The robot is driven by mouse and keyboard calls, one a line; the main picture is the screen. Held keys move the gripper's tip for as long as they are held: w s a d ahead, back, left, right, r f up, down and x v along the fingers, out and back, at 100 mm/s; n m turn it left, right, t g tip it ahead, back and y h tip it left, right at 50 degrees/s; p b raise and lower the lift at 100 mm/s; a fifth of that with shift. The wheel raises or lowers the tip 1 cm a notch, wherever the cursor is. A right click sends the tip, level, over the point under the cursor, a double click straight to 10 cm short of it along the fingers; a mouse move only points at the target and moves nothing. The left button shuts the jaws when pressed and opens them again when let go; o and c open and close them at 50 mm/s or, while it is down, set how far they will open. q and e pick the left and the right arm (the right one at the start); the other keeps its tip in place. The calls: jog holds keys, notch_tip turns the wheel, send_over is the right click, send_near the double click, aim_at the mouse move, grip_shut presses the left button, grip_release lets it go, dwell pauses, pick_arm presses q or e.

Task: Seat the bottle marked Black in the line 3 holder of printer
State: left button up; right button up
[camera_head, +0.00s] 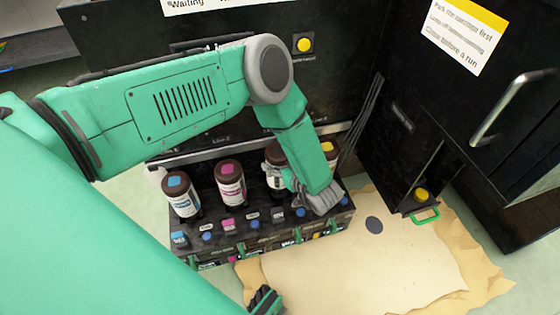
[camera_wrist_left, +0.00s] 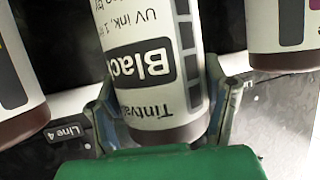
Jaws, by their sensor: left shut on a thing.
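The bottle marked Black (camera_wrist_left: 150,70) fills the middle of the left wrist view, its label upside down there. In the head view its dark cap (camera_head: 275,153) shows behind my left forearm. My left gripper (camera_head: 290,178) is shut on this bottle, with one finger on each side of it in the left wrist view (camera_wrist_left: 168,105). The bottle stands in the row of the printer's ink holders (camera_head: 245,235), between the magenta and yellow bottles. Its foot is hidden, so I cannot tell whether it is fully down.
A cyan bottle (camera_head: 180,195) and a magenta bottle (camera_head: 230,183) stand left; a yellow-topped bottle (camera_head: 328,148) stands right, close to my forearm. A "Line 4" label (camera_wrist_left: 68,131) shows in the wrist view. A tan sheet (camera_head: 370,265) lies in front. A black cabinet (camera_head: 440,120) stands right.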

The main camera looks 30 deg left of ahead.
pick_arm(q)
jog(key=shift+f, duration=0.1)
jog(key=shift+f+b, duration=0.7)
jog(key=shift+f, duration=0.25)
jog(key=shift+f+b, duration=0.3)
jog(key=shift+b, duration=0.05)
jog(key=o, duration=1.7)
jog(key=v, duration=1.2)
jog(key=shift+d, duration=0.1)
jog(key=shift+f, duration=0.1)
